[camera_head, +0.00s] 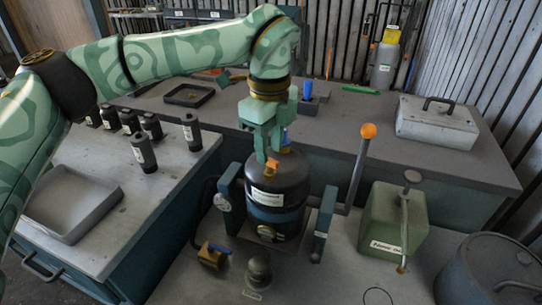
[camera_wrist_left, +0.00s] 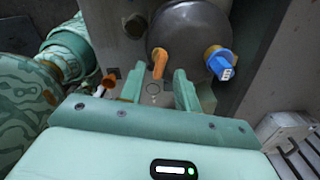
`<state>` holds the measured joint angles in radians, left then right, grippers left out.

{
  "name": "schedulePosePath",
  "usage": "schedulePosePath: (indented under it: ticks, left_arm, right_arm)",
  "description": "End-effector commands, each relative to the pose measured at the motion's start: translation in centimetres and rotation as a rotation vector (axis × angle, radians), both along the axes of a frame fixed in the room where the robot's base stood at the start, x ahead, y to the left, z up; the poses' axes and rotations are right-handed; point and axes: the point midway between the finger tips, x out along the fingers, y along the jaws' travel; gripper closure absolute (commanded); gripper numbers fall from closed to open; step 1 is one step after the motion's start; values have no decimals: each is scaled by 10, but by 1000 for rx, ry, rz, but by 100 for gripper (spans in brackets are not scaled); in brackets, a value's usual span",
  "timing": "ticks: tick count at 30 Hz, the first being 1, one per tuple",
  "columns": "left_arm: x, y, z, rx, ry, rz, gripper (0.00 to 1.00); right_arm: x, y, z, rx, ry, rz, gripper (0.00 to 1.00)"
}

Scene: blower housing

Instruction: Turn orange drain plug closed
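The black housing (camera_head: 277,190) stands upright on the bench in the head view, with a white label. An orange plug handle (camera_head: 272,165) shows at its top, just below my left gripper (camera_head: 268,150), which points down from above. In the left wrist view the orange handle (camera_wrist_left: 160,63) lies on the dark rounded housing (camera_wrist_left: 190,30), just beyond and between the two fingertips. The left gripper's fingers (camera_wrist_left: 158,82) are apart, with a gap between them, and I see no grip on the handle. A blue knob (camera_wrist_left: 220,64) sits to the right of it. My right gripper is not in view.
A lever with an orange ball (camera_head: 368,131) rises right of the housing. A green container (camera_head: 392,222) stands further right. Black bottles (camera_head: 142,152) and a grey tray (camera_head: 72,205) are on the left bench. A grey drum (camera_head: 490,272) is at lower right.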

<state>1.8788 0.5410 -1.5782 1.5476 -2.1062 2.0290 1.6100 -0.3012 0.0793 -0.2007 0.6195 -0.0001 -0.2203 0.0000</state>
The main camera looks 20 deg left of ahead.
Motion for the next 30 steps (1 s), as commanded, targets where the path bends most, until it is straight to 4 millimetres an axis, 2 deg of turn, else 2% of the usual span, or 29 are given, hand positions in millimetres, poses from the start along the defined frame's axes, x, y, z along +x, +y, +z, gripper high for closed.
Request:
schedulePosePath:
  ticks: [1,5,14,15,18,30]
  left_arm:
    - [0,0,-9,0,3,0,67]
    - [0,0,-19,-1,1,-2,67]
    - [0,0,-21,0,-1,-1,67]
    - [0,0,-21,0,-1,-1,73]
    - [0,0,-21,0,0,-1,100]
    - [-1,0,-18,1,0,-35,100]
  right_arm:
    - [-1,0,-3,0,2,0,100]
    - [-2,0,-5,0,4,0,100]
    - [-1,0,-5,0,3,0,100]
    - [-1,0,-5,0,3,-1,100]
    - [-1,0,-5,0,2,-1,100]
    - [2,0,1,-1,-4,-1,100]
